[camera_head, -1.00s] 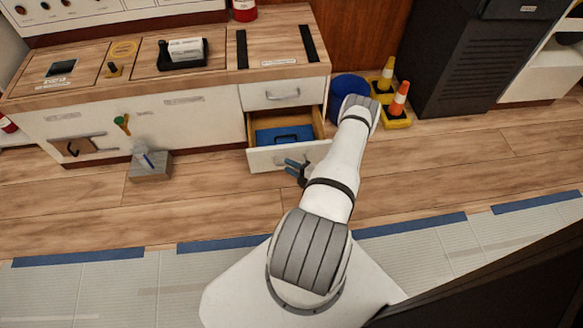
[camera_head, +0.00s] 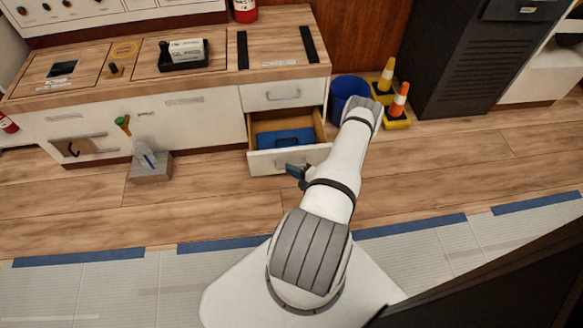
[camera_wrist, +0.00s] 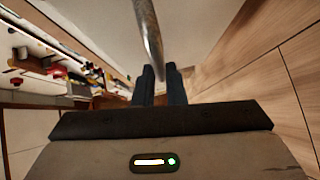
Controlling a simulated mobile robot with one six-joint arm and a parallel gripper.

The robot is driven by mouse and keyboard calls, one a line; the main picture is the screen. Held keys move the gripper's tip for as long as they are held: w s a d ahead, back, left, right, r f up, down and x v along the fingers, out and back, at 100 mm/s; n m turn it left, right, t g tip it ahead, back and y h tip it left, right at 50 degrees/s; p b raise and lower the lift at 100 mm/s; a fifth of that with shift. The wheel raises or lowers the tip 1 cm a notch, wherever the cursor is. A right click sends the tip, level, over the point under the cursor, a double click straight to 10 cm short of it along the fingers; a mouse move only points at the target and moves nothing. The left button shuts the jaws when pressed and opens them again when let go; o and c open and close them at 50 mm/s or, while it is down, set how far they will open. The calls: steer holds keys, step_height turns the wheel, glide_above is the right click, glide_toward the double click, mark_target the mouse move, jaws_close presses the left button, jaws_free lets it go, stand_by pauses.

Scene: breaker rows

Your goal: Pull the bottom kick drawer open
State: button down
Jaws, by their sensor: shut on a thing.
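The bottom kick drawer (camera_head: 262,161) stands pulled out below a shut upper drawer, at the right end of the white cabinet in the head view. A blue case (camera_head: 284,138) with a dark handle lies inside it. My gripper (camera_head: 290,169) is at the drawer's front, and my arm hides the drawer's right end. In the wrist view, my gripper's dark fingers (camera_wrist: 160,72) are shut on the metal bar handle (camera_wrist: 148,32), which runs up from between them. The white drawer front fills the area beyond.
A blue bucket (camera_head: 346,92) and yellow and orange cones (camera_head: 397,104) stand right of the drawer.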

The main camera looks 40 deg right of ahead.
steer(key=shift+s+a+f, duration=0.15)
steer(key=shift+s+a, duration=0.25)
steer(key=shift+s, duration=0.25)
steer(key=shift+s+a+f, duration=0.1)
steer(key=shift+s+a, duration=0.25)
steer(key=shift+s, duration=0.25)
steer(key=c, duration=1.5)
jaws_free()
steer(key=shift+r, duration=0.1)
steer(key=p+v, duration=0.2)
steer(key=v, duration=0.5)
steer(key=shift+s, duration=0.35)
